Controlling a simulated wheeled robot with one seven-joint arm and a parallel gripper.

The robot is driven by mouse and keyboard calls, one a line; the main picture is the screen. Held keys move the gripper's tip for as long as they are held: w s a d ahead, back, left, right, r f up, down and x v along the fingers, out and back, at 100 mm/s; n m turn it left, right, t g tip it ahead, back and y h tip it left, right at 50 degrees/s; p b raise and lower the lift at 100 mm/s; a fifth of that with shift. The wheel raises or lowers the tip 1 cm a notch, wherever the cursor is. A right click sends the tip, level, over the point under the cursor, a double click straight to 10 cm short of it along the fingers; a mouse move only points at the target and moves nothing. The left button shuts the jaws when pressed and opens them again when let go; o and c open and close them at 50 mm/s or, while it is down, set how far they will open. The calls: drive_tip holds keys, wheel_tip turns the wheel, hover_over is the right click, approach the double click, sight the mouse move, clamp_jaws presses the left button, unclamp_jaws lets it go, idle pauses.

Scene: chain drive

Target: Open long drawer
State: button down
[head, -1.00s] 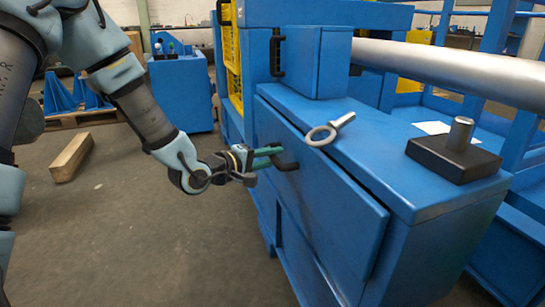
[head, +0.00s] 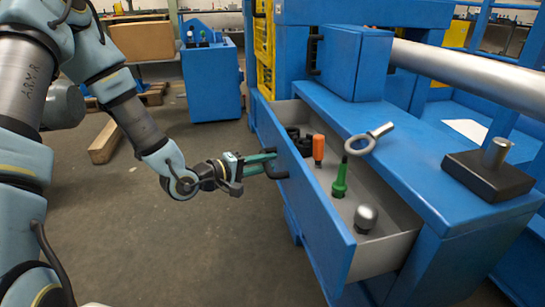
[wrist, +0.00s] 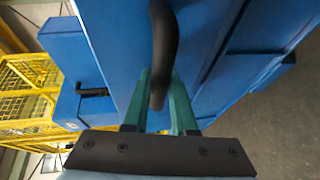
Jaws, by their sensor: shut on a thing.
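The long blue drawer (head: 318,215) in the bench is pulled well out in the head view, its grey inside showing. Its black handle (head: 275,169) sits on the front panel; it also shows in the wrist view (wrist: 163,45). My gripper (head: 268,164) has its green fingers at this handle. In the wrist view the fingers (wrist: 160,100) lie on both sides of the handle's end and are shut on it. The drawer holds an orange-handled tool (head: 318,148), a green-handled tool (head: 340,180), a silver round-headed piece (head: 366,217) and dark round parts (head: 297,138).
A smaller blue box (head: 354,62) with a handle stands behind. Floor before the drawer is clear.

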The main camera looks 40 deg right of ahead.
drive_tip(key=shift+w+a, duration=0.1)
drive_tip(key=c, duration=0.7)
unclamp_jaws()
drive_tip(key=a, duration=0.3)
drive_tip(key=a+r+p, duration=0.1)
drive_tip(key=a, duration=0.3)
drive_tip(key=a+r+p, duration=0.1)
drive_tip(key=a, duration=0.2)
drive_tip(key=shift+s+a, duration=0.2)
drive_tip(key=shift+a, duration=0.1)
drive_tip(key=shift+w+f, duration=0.1)
